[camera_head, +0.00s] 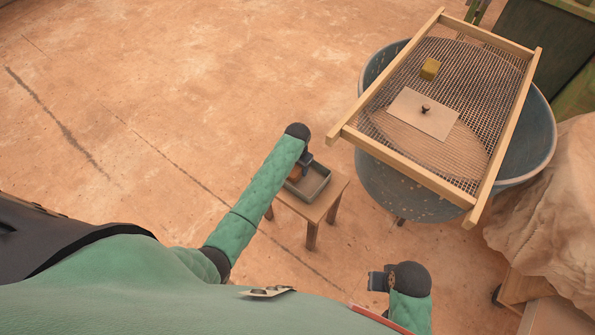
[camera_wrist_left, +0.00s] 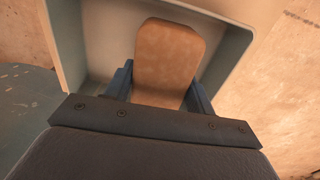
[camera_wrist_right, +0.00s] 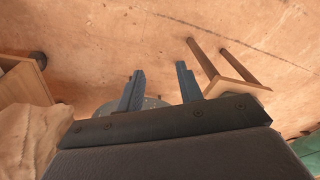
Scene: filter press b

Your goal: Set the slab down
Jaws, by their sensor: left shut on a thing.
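An orange-brown slab (camera_wrist_left: 168,60) with rounded corners stands between the fingers of my left gripper (camera_wrist_left: 160,88), which is shut on it. In the head view the slab (camera_head: 295,174) shows only as a small patch beside my left gripper (camera_head: 303,160), the rest hidden by the arm. A grey rectangular tray (camera_head: 318,190) on a small wooden stool (camera_head: 338,186) lies under the gripper. The tray's walls (camera_wrist_left: 220,55) surround the slab in the left wrist view. I cannot tell whether the slab touches its floor. My right gripper (camera_wrist_right: 160,88) is open and empty.
A draped beige cloth (camera_head: 555,210) is at right. Floor at left is clear.

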